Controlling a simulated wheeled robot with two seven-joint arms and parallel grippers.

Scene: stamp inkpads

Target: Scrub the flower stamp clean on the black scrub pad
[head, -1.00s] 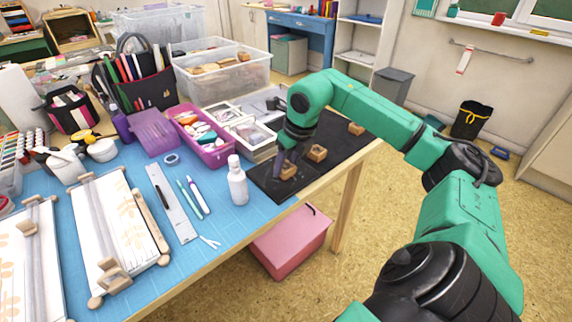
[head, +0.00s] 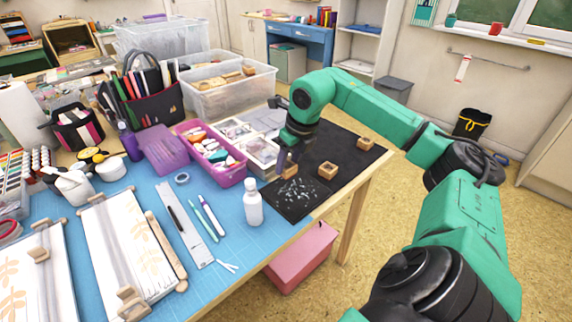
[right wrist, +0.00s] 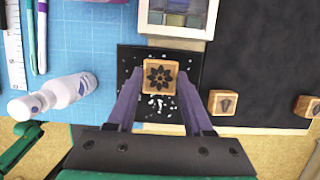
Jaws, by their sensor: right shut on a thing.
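The flower stamp (right wrist: 160,76) is a small wooden block with a dark flower motif on its upper face in the right wrist view. My right gripper (right wrist: 160,90) is shut on it, one purple finger on each side. In the head view my right gripper (head: 287,166) holds the stamp (head: 291,171) at the far part of the black scrub pad (head: 293,202). The pad (right wrist: 127,65) carries scattered white specks on its near part. I cannot tell whether the stamp's underside touches the pad. My left gripper is not in view.
Two other wooden stamps, one nearer (head: 327,171) and one farther (head: 365,144), sit on the black mat (head: 345,158). A white bottle (head: 253,204) stands left of the pad. An inkpad box (right wrist: 180,18) lies close beyond the stamp. The table edge is near.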

